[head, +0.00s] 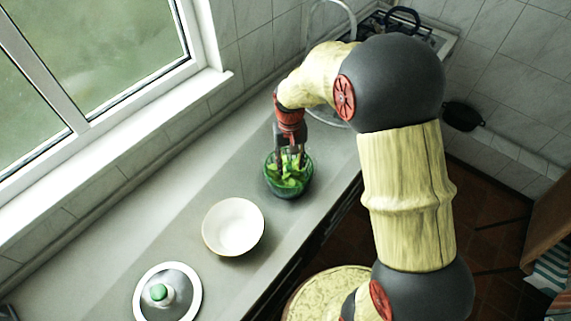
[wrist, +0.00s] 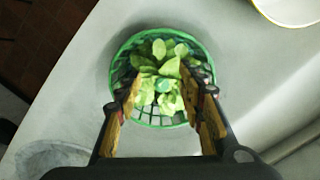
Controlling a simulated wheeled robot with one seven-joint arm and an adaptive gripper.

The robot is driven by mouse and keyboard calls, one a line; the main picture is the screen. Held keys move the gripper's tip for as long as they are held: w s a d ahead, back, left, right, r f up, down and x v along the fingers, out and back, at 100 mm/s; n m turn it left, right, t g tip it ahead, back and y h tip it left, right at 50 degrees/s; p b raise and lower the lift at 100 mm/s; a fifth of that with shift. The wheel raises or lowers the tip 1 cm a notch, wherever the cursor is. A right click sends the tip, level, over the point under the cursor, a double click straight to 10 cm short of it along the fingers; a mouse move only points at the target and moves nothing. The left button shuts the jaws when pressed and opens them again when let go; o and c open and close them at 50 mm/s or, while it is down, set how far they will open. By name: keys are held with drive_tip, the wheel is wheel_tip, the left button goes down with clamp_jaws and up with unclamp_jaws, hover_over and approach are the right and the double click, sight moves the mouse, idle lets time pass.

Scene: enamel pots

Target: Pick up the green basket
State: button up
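The green basket (head: 268,186) stands on the grey counter beneath my gripper (head: 291,158) in the head view. It is round, with leafy green contents. In the wrist view, its open-mesh green rim (wrist: 147,33) shows around the leaves. My gripper (wrist: 164,80) is open, with one finger on each side of the leaves and both overlapping the basket's outline. I cannot tell whether the fingers touch the basket or how far down they reach. The fingers hide parts of its left and right sides.
A white bowl (head: 233,227) stands near the basket, towards the lower left. A white lid-like dish with a green knob (head: 158,292) lies farther along. The counter's front edge is right of the basket; a window (head: 95,50) is at upper left. A black pan (head: 462,116) is at right.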

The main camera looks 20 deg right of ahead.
sight(289, 167)
drive_tip(key=w, duration=0.1)
drive_tip(key=w+r, duration=0.1)
drive_tip(key=shift+w+t, duration=0.3)
drive_tip(key=shift+w, duration=0.05)
drive_tip(key=shift+w+m, duration=0.1)
drive_tip(key=shift+m, duration=0.2)
drive_tip(key=shift+s+f, duration=0.2)
drive_tip(key=shift+f, duration=0.15)
wheel_tip(289, 167, down, 2)
drive_tip(key=shift+w+f+b, duration=0.1)
drive_tip(key=shift+b, duration=0.2)
drive_tip(key=shift+f, duration=0.35)
drive_tip(key=f, duration=0.4)
drive_tip(key=shift+s+d+b, duration=0.1)
drive_tip(key=shift+s+b, duration=0.1)
drive_tip(key=shift+b, duration=0.2)
drive_tip(key=shift+r, duration=0.1)
drive_tip(key=shift+c, duration=0.5)
clamp_jaws()
